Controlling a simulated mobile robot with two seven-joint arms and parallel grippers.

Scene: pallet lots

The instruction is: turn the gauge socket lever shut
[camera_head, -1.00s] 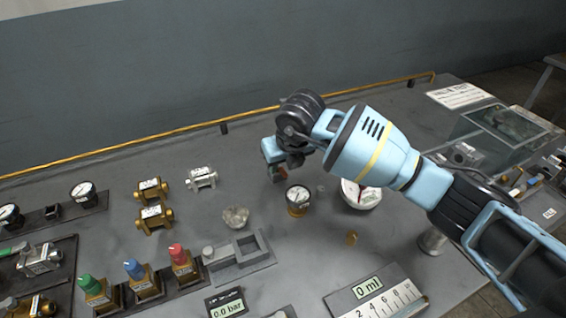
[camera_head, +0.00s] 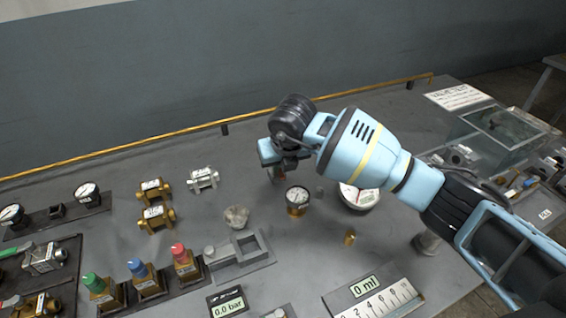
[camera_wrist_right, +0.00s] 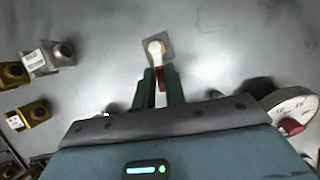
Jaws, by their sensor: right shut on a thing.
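In the right wrist view, the gauge socket is a pale round fitting (camera_wrist_right: 156,47) on a small grey square plate (camera_wrist_right: 167,41). Its lever (camera_wrist_right: 161,78), with a reddish part, runs from the fitting down between my green fingertips. My right gripper (camera_wrist_right: 161,88) is shut on this lever. In the head view the right gripper (camera_head: 272,170) is low over the back middle of the table, and my wrist hides the socket and most of the lever. I cannot tell the lever's exact angle. My left gripper is not in view.
A brass-bodied gauge (camera_head: 297,201) stands just in front of my right gripper, with a white dial scale (camera_head: 359,197) to its right. Brass valves (camera_head: 155,191) and a silver valve (camera_head: 203,179) lie to the left. A yellow rail (camera_head: 150,139) runs along the back edge.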

